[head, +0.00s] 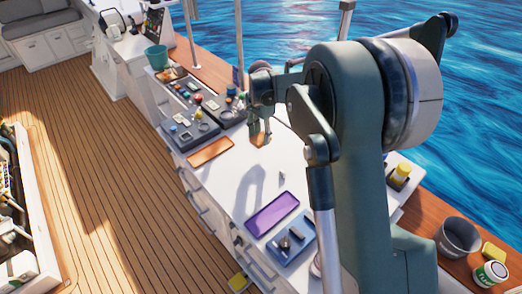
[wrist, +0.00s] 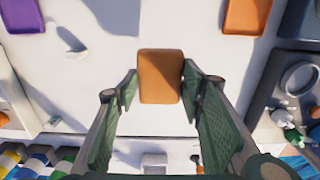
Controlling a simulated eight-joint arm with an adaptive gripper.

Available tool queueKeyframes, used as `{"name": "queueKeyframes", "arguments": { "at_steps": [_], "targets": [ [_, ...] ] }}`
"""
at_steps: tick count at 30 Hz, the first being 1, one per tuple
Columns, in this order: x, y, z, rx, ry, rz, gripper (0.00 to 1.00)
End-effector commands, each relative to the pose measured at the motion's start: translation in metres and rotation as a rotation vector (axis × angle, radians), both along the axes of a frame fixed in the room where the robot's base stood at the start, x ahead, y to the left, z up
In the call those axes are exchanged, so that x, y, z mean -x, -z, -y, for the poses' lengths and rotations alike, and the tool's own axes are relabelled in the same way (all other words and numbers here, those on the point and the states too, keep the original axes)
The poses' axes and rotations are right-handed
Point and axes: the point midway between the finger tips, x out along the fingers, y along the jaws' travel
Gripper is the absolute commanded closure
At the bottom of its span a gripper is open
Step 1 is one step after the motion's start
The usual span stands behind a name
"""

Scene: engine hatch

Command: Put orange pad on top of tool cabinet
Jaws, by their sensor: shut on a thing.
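The orange pad (wrist: 160,77), a small rounded block, is held between the two green fingers of my gripper (wrist: 158,88) in the wrist view. In the head view my gripper (head: 260,132) points down over the white top, with the orange pad (head: 262,141) partly visible at its tips. The tool cabinet (head: 226,182), apparently the white unit with drawer handles on its side, lies beneath. The pad seems to be above the white surface; its exact height is hard to tell.
A flat orange mat (head: 210,151) and a purple mat (head: 271,214) lie on the white top, with bare room between them. A blue tray (head: 290,244) with small parts sits nearer. Grey trays (head: 190,126) with small items stand at the back. A yellow-capped jar (head: 400,174) stands right.

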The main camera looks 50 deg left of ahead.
Motion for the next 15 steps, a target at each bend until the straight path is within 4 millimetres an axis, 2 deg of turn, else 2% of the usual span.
{"name": "queueKeyframes", "arguments": {
  "at_steps": [6,15],
  "targets": [
    [0.000,0.027,0.000,0.000,0.000,0.000,0.73],
    [0.000,0.033,0.000,0.000,0.000,0.000,0.73]
  ]
}}
